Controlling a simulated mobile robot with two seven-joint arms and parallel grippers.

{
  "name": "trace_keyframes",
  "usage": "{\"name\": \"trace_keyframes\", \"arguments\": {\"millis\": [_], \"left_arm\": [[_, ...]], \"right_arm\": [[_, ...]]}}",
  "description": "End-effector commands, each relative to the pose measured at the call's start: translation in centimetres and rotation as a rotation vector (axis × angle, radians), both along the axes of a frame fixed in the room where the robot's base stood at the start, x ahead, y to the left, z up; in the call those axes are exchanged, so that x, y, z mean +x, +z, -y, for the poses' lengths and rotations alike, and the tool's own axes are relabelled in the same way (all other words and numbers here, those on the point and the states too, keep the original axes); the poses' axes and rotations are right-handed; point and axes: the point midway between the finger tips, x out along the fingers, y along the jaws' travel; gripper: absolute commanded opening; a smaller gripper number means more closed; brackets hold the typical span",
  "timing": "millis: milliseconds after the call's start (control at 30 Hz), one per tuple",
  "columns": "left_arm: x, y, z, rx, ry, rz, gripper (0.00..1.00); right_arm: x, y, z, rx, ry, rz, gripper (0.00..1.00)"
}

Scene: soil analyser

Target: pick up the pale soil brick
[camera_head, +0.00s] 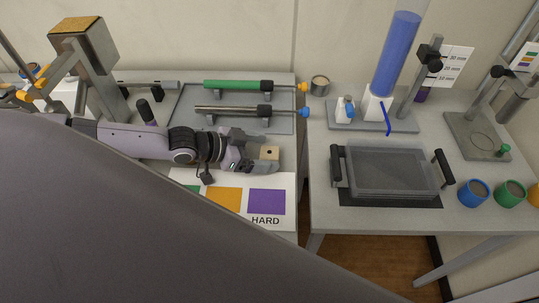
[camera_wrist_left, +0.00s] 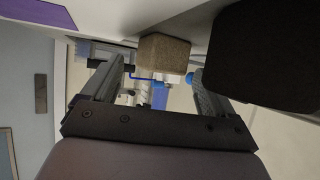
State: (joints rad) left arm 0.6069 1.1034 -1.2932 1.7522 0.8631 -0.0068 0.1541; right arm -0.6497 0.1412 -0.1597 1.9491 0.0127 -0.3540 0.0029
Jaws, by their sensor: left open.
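The pale soil brick (camera_head: 270,152) is a small tan block with a dark spot on its face, near the table's right edge and just behind the white colour card (camera_head: 262,219). My left gripper (camera_head: 266,153) reaches in from the left with its fingers apart, on either side of the brick. In the left wrist view the brick (camera_wrist_left: 163,53) shows near the fingertips, in the gap of my open left gripper (camera_wrist_left: 157,70). Contact with the fingers is not visible. My right gripper is not in view.
Behind the gripper a grey tray (camera_head: 190,122) holds a green-handled tool (camera_head: 238,86) and a dark-handled tool (camera_head: 235,111). A gap separates this table from the right one, with a clear lidded box (camera_head: 390,170). A large dark block (camera_wrist_left: 265,55) fills the wrist view's upper right.

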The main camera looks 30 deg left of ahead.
Motion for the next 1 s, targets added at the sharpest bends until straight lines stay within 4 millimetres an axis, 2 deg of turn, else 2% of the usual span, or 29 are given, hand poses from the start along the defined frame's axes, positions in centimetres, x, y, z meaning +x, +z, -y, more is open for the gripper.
{"name": "trace_keyframes", "arguments": {"millis": [167,200,267,400,433,767,1000], "left_arm": [[0.0,0.0,0.0,0.001,0.000,-0.001,0.87],[0.0,0.0,0.0,0.001,0.000,-0.001,0.81],[0.0,0.0,0.0,0.001,0.000,-0.001,0.61],[0.0,0.0,0.0,0.001,0.000,-0.001,0.16],[0.0,0.0,0.0,0.001,0.000,-0.001,0.10],[0.0,0.1,0.0,-0.001,0.000,0.001,0.10],[0.0,2.0,0.0,-0.001,0.001,0.002,0.10]], "right_arm": [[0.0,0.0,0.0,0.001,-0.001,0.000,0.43],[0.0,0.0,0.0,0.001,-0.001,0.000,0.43],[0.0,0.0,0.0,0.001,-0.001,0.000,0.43],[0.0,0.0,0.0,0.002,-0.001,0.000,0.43],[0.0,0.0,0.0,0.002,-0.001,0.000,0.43],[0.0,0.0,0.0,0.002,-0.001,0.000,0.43],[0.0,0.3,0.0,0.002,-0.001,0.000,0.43]]}}
